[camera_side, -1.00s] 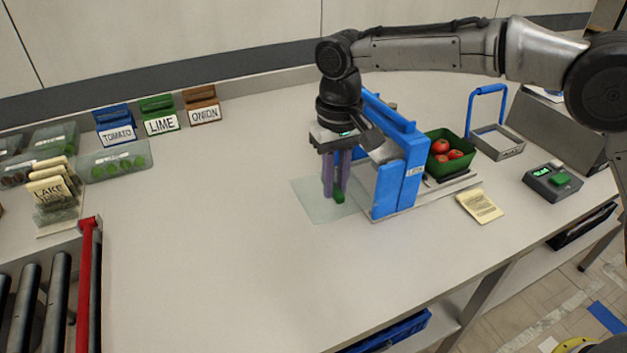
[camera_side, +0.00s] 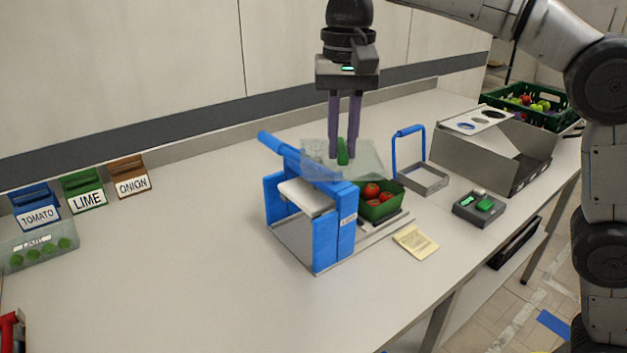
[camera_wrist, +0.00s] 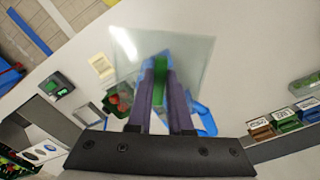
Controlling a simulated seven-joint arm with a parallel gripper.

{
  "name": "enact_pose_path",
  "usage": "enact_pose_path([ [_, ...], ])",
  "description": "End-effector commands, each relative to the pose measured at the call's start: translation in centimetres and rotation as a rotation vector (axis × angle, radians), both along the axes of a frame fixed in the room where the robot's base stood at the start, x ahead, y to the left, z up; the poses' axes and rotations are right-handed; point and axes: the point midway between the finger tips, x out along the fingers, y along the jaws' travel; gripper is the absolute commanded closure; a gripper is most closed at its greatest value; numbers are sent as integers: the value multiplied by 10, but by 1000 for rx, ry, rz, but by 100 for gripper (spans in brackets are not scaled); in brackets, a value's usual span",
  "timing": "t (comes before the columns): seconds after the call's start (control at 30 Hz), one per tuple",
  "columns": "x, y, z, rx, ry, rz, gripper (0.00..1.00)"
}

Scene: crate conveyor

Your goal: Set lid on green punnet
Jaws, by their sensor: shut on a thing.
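My gripper (camera_side: 343,155) is shut on the green handle of a clear, flat lid (camera_side: 368,160). The lid hangs in the air, roughly level, above the blue press and partly over the green punnet in the side view. The green punnet (camera_side: 379,211) holds red tomatoes (camera_side: 372,191) and sits on the metal base beside the blue press. In the wrist view the lid (camera_wrist: 190,50) spreads out beyond the fingers (camera_wrist: 160,95), and the punnet (camera_wrist: 113,108) shows to the left of the fingers, partly hidden.
The blue press (camera_side: 335,240) with its lever stands left of the punnet. A yellow note (camera_side: 416,242), a grey scale box (camera_side: 478,208) and a metal tray with a blue handle (camera_side: 424,180) lie to the right. Label stands (camera_side: 84,192) are far left.

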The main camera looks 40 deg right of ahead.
Motion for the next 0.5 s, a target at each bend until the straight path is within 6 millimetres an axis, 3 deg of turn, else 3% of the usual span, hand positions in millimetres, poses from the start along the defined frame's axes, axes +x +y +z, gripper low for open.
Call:
enact_pose_path([
  [0.13,10,-30,9,-1,4,-175,100],
  [0.5,78,-98,-43,-1,12,-498,100],
])
